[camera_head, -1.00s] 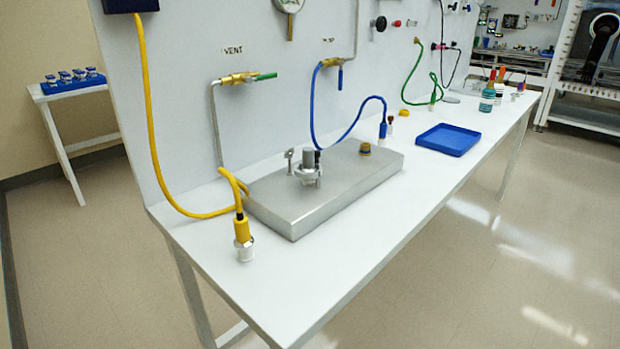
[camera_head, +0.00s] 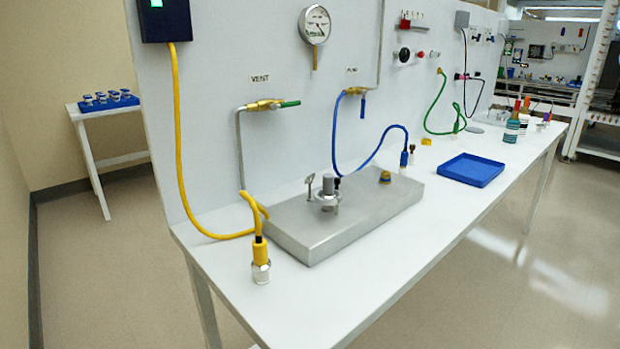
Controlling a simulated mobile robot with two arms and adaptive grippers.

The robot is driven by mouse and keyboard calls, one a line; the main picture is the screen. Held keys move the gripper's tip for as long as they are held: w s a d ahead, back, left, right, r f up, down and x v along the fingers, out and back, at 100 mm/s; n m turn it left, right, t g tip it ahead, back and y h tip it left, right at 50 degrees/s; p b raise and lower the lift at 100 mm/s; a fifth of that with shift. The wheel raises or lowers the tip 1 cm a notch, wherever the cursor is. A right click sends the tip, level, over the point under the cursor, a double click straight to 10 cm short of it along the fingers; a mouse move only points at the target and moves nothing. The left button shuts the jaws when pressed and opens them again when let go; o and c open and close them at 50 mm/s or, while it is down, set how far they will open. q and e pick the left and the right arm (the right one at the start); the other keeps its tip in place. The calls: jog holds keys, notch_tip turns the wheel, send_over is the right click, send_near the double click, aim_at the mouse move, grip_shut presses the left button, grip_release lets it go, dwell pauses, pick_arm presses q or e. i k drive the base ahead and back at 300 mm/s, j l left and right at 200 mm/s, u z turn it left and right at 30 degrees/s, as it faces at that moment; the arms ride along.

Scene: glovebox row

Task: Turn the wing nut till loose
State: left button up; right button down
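On the white bench in the head view stands a flat grey metal block (camera_head: 365,217). A metal fitting with a clamp (camera_head: 327,193) rises from its top, left of the middle. A small upright metal piece with a flared top (camera_head: 309,186) stands at the clamp's left side; it looks like the wing nut, but it is too small to be certain. Neither of my grippers shows in the view.
A yellow hose ends in a plug (camera_head: 261,262) at the block's front left. A blue hose (camera_head: 375,155) comes down behind the block. A blue tray (camera_head: 470,169) lies to the right, with bottles (camera_head: 513,126) farther back. The bench front (camera_head: 300,305) is clear.

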aim_at(309, 180)
jog(key=i+l, duration=0.15)
jog(key=l, duration=0.25)
jog(key=i+l+z, duration=0.1)
jog(key=l, duration=0.25)
jog(key=i+l, duration=0.2)
jog(key=l, duration=0.2)
jog(key=i+l, duration=0.15)
jog(key=l, duration=0.2)
jog(key=k+z, duration=0.05)
